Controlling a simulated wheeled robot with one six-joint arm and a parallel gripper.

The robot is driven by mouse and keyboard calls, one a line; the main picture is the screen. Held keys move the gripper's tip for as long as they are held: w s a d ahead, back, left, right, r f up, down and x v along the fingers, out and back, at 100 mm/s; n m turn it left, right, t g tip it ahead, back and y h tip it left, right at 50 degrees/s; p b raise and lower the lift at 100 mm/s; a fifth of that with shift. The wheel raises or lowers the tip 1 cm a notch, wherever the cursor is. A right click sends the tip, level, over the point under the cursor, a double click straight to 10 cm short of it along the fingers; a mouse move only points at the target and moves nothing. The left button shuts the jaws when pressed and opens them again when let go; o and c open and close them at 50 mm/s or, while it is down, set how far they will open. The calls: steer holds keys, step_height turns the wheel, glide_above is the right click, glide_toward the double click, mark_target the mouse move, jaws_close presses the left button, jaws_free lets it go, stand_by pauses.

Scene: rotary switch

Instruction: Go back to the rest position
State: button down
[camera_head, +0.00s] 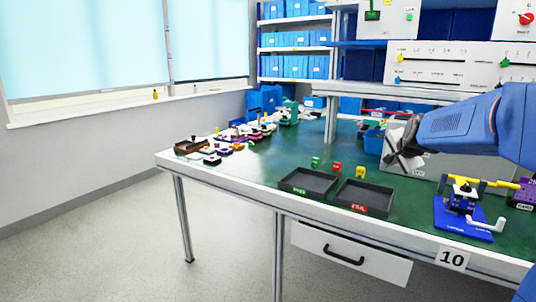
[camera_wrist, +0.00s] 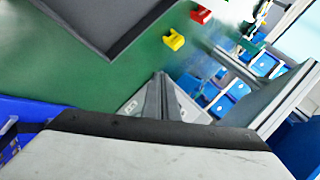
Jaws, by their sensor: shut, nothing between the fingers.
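My gripper (camera_head: 390,159) hangs above the right part of the green-topped table (camera_head: 240,178), in front of a grey box (camera_head: 425,168) on it. Its fingers are together and hold nothing; the wrist view shows them shut (camera_wrist: 161,76) over the green surface. My blue arm reaches in from the right edge. A red rotary knob (camera_head: 526,18) sits on a white panel at the top right, well above and apart from my gripper.
Two dark trays (camera_head: 283,186) (camera_head: 341,203) lie at the front of the table, with small green, red and yellow blocks (camera_head: 360,172) behind them. A blue fixture (camera_head: 440,215) stands at the right. Slider panels (camera_head: 440,68) are above. The floor at left is free.

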steer(key=s+a+f+n+g, duration=0.1)
steer(key=s+a+f+n, duration=0.4)
steer(key=s, duration=0.9)
steer(key=s+a+f+n+g+y, duration=0.1)
steer(key=s+a+f+n, duration=0.3)
steer(key=s, duration=1.1)
steer(key=s+a+f+n+g, duration=0.3)
steer(key=s+a+f+n, duration=0.2)
steer(key=s, duration=0.9)
steer(key=shift+s+a+f+n+y, duration=0.3)
steer(key=shift+s+a+n, duration=0.1)
steer(key=shift+a, duration=0.4)
